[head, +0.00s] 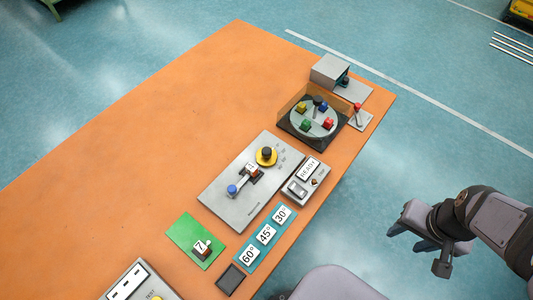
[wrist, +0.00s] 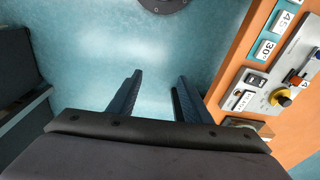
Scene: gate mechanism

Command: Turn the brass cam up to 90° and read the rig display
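The brass cam (head: 266,156) is a yellow disc with a dark knob on the grey rig plate (head: 222,205); it also shows in the wrist view (wrist: 281,97). A linkage with a blue-topped part (head: 232,190) lies on the same plate. The rig display (head: 309,169) reads "READY" on a small grey box beside the plate. My gripper (head: 425,240) is off the table's right side, over the floor. In the wrist view its two fingers (wrist: 155,98) are apart with nothing between them.
Tiles marked 30° (head: 281,214), 45° (head: 265,234) and 60° (head: 249,256) lie on a teal strip. A green mat (head: 196,241) holds a "7" block. A turntable (head: 314,121) with coloured blocks stands behind the rig. The orange table's left part (head: 160,130) is clear.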

